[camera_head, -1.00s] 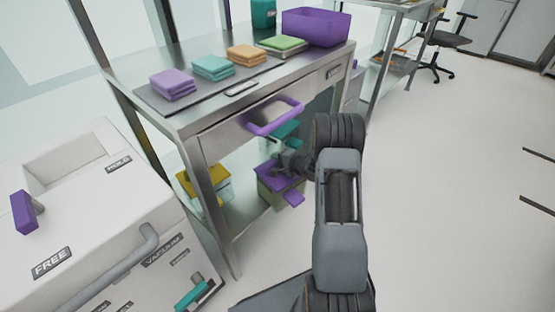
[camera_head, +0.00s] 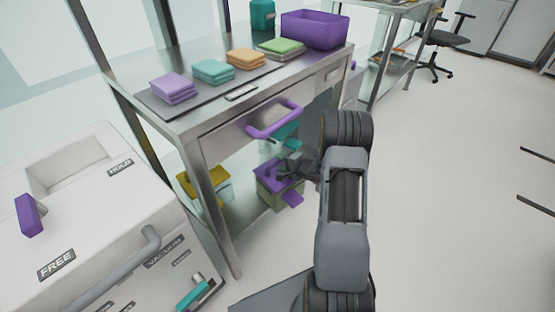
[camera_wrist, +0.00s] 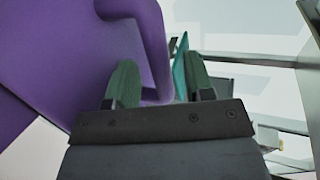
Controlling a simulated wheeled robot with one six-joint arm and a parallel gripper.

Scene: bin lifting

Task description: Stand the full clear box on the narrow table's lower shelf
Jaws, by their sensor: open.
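A clear box with a purple lid (camera_head: 270,186) and greenish contents stands upright on the lower shelf (camera_head: 238,212) of the near metal table. A purple tab (camera_head: 293,199) sticks out at its front. My gripper (camera_head: 285,170) is over the lid, and the arm partly hides the box. In the wrist view, my gripper (camera_wrist: 160,82) is open. Purple fills the left, and a purple loop-shaped part (camera_wrist: 155,50) reaches down between the fingers. I cannot tell whether they touch it. I cannot tell which table is the narrow one.
A yellow-lidded clear box (camera_head: 207,183) and a teal-lidded one (camera_head: 284,134) share the lower shelf. The drawer's purple handle (camera_head: 274,119) juts out above my gripper. A white cabinet (camera_head: 95,225) stands at left. A second metal table (camera_head: 388,80) stands behind. Floor at right is clear.

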